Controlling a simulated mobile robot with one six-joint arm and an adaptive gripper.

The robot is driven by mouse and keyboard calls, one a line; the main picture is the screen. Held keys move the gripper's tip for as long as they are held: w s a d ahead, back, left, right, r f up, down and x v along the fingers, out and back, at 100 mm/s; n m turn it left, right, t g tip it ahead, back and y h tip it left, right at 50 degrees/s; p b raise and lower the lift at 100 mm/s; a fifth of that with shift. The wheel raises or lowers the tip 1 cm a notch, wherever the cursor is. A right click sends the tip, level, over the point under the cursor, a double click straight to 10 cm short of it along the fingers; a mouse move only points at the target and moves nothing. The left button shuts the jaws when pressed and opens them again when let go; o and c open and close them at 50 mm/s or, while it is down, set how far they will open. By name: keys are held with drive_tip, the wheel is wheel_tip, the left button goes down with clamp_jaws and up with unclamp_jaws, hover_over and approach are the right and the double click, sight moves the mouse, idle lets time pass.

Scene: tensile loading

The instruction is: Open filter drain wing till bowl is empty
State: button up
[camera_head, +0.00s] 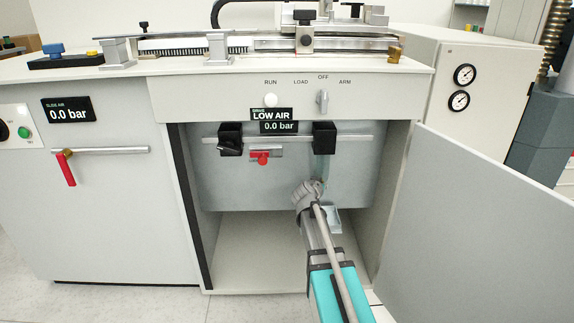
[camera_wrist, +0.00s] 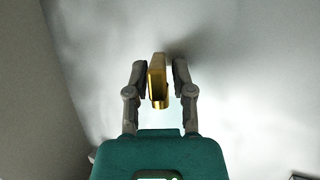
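A brass-coloured drain wing (camera_wrist: 157,82) stands between the two fingers of my gripper (camera_wrist: 159,76) in the wrist view. The left finger is very close to the wing, and a narrow gap shows on the right, so my gripper looks open around it. In the head view my gripper (camera_head: 310,190) is inside the open cabinet, below the right black filter head (camera_head: 323,136). A pale translucent filter bowl (camera_head: 321,168) hangs under that head, partly hidden by my gripper. I cannot tell its liquid level. The wing is hidden in the head view.
A pale open cup (camera_head: 335,218) sits below, partly behind my arm. A red valve handle (camera_head: 262,158) and a left black block (camera_head: 230,139) are on the same pipe. The cabinet door (camera_head: 480,225) stands open at right. The cabinet floor (camera_head: 255,250) is clear at left.

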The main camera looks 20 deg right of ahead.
drive_tip(key=shift+s, duration=0.1)
drive_tip(key=s+a+f+n+g+y+p, duration=0.1)
drive_tip(key=s+a+f+n+g+y, duration=0.35)
drive_tip(key=s+a, duration=0.75)
drive_tip(key=s+a+f+n+g+y, duration=0.4)
drive_tip(key=s+a+f+g, duration=0.1)
drive_tip(key=s+a, duration=0.7)
wheel_tip(320, 180, up, 49)
drive_tip(key=s+p, duration=0.2)
drive_tip(key=p, duration=4.8)
drive_tip(key=shift+d+g, duration=0.3)
drive_tip(key=shift+g, duration=0.05)
drive_tip(key=shift+s+d, duration=0.1)
